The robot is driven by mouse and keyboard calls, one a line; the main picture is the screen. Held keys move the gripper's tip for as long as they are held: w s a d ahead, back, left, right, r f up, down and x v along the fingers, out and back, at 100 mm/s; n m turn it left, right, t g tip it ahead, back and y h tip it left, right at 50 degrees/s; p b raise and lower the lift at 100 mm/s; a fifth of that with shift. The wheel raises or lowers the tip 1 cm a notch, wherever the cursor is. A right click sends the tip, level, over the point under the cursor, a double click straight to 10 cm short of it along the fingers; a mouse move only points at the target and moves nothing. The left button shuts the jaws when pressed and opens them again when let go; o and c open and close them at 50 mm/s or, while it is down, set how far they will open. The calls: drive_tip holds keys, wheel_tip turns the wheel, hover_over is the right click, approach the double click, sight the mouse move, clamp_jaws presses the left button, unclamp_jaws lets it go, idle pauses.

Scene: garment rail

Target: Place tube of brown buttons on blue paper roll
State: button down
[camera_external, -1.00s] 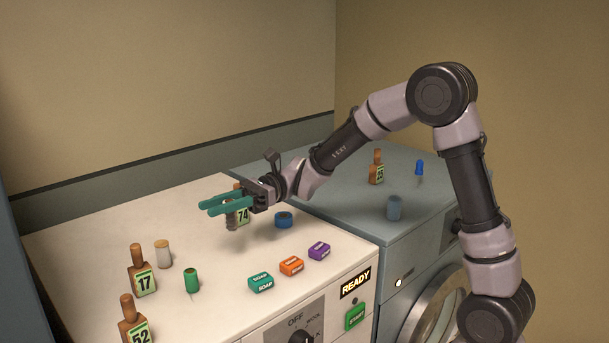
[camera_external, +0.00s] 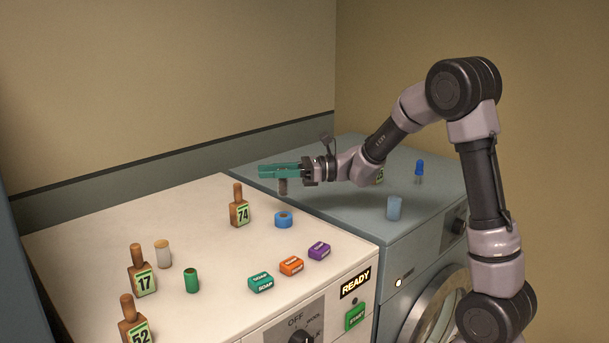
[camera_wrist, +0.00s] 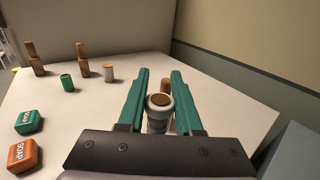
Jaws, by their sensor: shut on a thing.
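My gripper (camera_external: 262,170) is shut on the tube of brown buttons (camera_external: 283,187), which hangs below the teal fingers, clear of the surface. In the wrist view the tube (camera_wrist: 158,122) is pale with a brown round top, upright between the fingers (camera_wrist: 160,72). The blue paper roll (camera_external: 284,219) is a short ring-shaped roll on the white machine top, lower in the external picture than the held tube and apart from it. The roll does not show in the wrist view.
The wooden bottle tagged 74 (camera_external: 239,208) stands left of the roll. Three soap boxes, teal (camera_external: 260,283), orange (camera_external: 291,266) and purple (camera_external: 319,251), lie nearer the front. The grey-blue machine top (camera_external: 345,207) on the right holds a translucent blue cylinder (camera_external: 394,208) and a blue-topped item (camera_external: 419,170).

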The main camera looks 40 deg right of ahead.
drive_tip(key=shift+f, duration=2.65)
drive_tip(key=shift+f, duration=0.15)
drive_tip(key=c, duration=0.6)
unclamp_jaws()
